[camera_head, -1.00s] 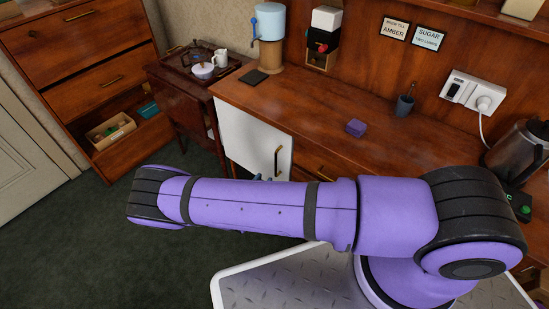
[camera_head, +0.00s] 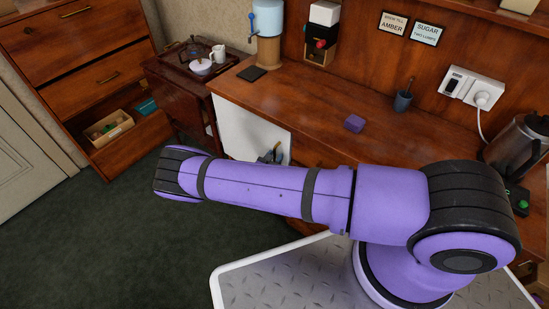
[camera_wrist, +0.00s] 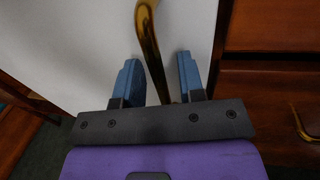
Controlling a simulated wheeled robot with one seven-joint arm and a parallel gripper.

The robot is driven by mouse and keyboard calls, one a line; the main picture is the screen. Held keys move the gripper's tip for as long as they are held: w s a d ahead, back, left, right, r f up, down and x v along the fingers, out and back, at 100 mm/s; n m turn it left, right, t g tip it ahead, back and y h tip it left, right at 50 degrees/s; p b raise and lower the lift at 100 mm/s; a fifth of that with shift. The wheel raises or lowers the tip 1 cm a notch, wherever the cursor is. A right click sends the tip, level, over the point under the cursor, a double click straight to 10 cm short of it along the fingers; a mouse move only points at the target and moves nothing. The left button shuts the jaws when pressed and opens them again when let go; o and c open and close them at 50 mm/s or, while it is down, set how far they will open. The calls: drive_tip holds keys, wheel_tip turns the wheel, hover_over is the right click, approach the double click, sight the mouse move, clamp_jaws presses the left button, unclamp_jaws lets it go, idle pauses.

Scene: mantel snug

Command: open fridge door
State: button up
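The white fridge door (camera_head: 238,132) is set under the left end of the wooden counter and looks closed. Its brass handle (camera_wrist: 151,42) is a vertical bar, seen close up in the wrist view against the white door (camera_wrist: 85,45). My gripper (camera_wrist: 160,78) is open, with one blue finger on each side of the handle and gaps between fingers and bar. Whether the fingertips touch the door I cannot tell. In the head view my gripper (camera_head: 271,155) is small and partly hidden behind my purple arm, in front of the door near the handle.
Wooden drawers (camera_wrist: 268,110) adjoin the door on the right. The counter (camera_head: 300,100) holds a purple box (camera_head: 354,123), a dark cup (camera_head: 403,101) and a kettle (camera_head: 516,150). Green carpet (camera_head: 110,235) is clear in front.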

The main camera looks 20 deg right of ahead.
clamp_jaws()
